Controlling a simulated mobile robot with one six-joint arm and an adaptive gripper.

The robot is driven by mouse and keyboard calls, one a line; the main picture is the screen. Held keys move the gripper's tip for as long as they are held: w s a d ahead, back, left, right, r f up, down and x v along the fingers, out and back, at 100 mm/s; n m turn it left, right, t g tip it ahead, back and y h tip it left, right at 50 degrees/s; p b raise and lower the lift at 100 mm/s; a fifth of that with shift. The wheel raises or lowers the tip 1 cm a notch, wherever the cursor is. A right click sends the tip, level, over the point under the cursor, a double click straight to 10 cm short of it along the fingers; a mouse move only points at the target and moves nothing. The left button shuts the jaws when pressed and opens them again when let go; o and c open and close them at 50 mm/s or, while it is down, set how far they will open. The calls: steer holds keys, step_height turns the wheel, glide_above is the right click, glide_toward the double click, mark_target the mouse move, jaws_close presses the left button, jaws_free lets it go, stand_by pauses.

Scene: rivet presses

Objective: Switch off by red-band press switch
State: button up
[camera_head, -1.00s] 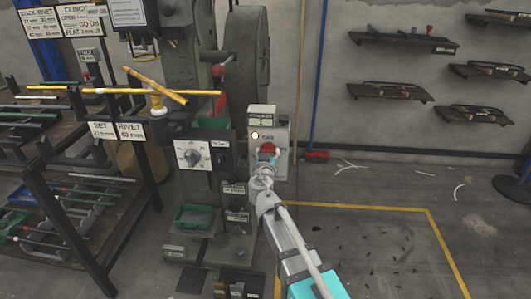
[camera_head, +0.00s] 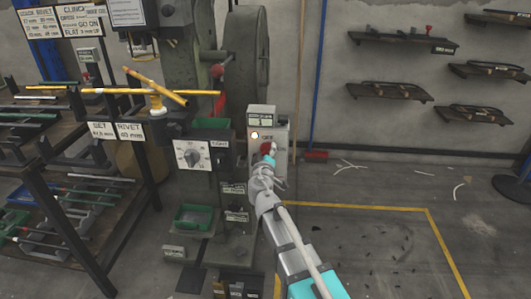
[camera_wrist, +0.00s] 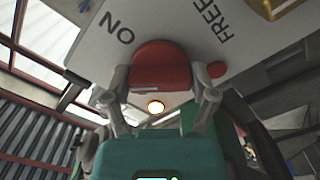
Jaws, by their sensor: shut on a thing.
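A pale grey switch box (camera_head: 283,150) stands on a post right of the press. Its red switch handle (camera_head: 266,147) is on its front, partly hidden by my gripper (camera_head: 266,165). In the wrist view the red handle (camera_wrist: 160,66) sits between the two fingers of my gripper (camera_wrist: 161,78), which are shut on it from both sides. The words ON and FREE show on the box face (camera_wrist: 178,25), upside down or tilted. A lit lamp (camera_wrist: 155,106) glows there, and shows in the head view (camera_head: 254,135).
The press (camera_head: 190,60) with its big wheel (camera_head: 247,60) and dial panel (camera_head: 195,155) stands left of the box. A rack of rods (camera_head: 60,175) is at far left. Wall shelves (camera_head: 390,92) hang behind.

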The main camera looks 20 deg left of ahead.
steer(key=n, duration=0.4)
steer(key=shift+a+n, duration=0.1)
steer(key=shift+n, duration=0.2)
steer(key=n, duration=0.3)
steer(key=shift+n, duration=0.3)
steer(key=o, duration=1)
steer(key=v, duration=1.2)
steer(key=shift+w+d, duration=0.1)
steer(key=shift+d, duration=0.1)
